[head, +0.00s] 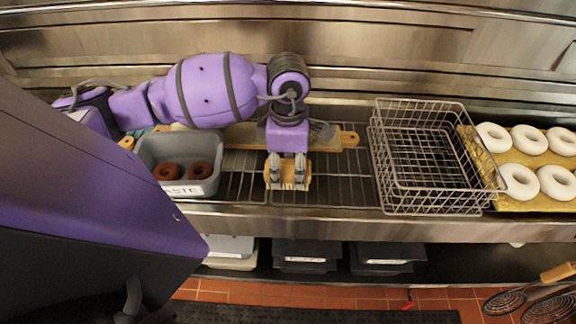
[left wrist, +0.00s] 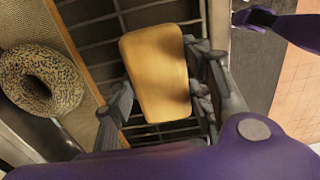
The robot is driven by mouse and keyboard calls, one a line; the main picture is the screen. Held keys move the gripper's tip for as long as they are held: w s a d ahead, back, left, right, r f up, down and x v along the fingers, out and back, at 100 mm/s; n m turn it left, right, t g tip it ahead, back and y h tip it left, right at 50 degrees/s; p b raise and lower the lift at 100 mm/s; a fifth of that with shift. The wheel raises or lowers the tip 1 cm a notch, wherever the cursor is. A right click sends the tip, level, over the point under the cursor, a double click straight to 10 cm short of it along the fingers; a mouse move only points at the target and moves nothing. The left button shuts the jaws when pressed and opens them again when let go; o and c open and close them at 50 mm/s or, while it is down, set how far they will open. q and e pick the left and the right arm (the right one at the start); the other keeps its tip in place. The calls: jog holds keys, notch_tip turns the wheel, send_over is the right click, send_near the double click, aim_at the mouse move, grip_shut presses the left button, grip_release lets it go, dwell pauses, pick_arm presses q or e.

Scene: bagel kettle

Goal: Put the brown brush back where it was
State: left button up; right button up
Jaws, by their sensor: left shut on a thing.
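The brown brush (head: 288,180) shows as a tan wooden block between the fingers of my left gripper (head: 287,172). The gripper points down and is shut on it, above or on the wire rack; I cannot tell if the brush touches the rack. In the left wrist view the block's broad wooden face (left wrist: 157,72) shows between the fingers, and any bristles are hidden. A purple arm end with a dark tip (left wrist: 258,17), seemingly my right gripper, shows at the upper right of that view; its fingers are unclear.
A grey bin (head: 208,152) with two brown rings stands left of the brush. A wire basket (head: 430,200) stands to the right, beside a tray (head: 508,204) of white rings. A wooden board (head: 349,139) lies behind. A seeded bagel (left wrist: 22,82) shows in the left wrist view.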

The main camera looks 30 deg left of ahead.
aim_at(288, 166)
pick_arm(q)
jog(key=o, duration=0.8)
jog(key=shift+f, duration=0.15)
jog(key=o, duration=0.4)
notch_tip(288, 166, up, 12)
jog(key=shift+r, duration=0.2)
